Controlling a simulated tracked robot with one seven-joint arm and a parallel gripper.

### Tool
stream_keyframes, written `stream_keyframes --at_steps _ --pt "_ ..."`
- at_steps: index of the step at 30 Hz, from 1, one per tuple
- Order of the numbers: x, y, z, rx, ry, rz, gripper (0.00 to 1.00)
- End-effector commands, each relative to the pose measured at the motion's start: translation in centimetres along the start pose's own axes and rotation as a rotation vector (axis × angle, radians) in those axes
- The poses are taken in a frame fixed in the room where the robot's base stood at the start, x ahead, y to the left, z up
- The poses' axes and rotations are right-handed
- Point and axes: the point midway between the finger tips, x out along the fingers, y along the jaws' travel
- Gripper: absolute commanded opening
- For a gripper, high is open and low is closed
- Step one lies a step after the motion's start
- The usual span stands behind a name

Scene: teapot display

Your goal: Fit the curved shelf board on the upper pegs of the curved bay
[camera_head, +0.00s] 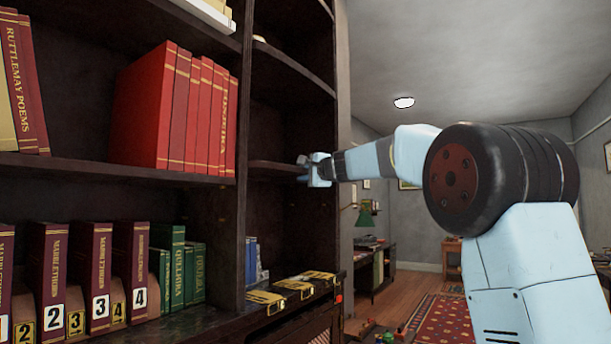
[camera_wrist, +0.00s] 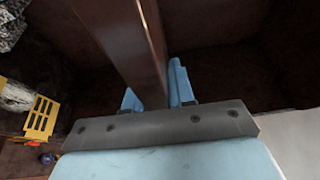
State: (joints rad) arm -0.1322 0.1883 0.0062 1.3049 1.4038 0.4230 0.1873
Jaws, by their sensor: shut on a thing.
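The curved shelf board (camera_head: 270,170) is dark brown and lies roughly level inside the curved bay (camera_head: 290,212), at the right end of the bookcase. My gripper (camera_head: 305,171) is shut on its right-hand edge. In the wrist view the board (camera_wrist: 128,45) runs up from between the light blue fingers (camera_wrist: 156,96) of my gripper. The upper pegs are not discernible in either view. I cannot tell whether the board rests on them or is only held.
A fixed curved shelf (camera_head: 290,72) is above the board. Below stand blue books (camera_head: 251,262) and yellow slotted pieces (camera_head: 300,288). An upright panel (camera_head: 241,130) separates the bay from the red books (camera_head: 172,110). Open room lies to the right.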

Motion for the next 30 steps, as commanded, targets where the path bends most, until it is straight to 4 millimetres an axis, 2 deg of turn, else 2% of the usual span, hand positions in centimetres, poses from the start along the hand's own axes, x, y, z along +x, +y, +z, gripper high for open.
stream_keyframes --at_steps 30 --pt "1.6 -0.2 0.7 0.000 0.001 -0.004 0.00"
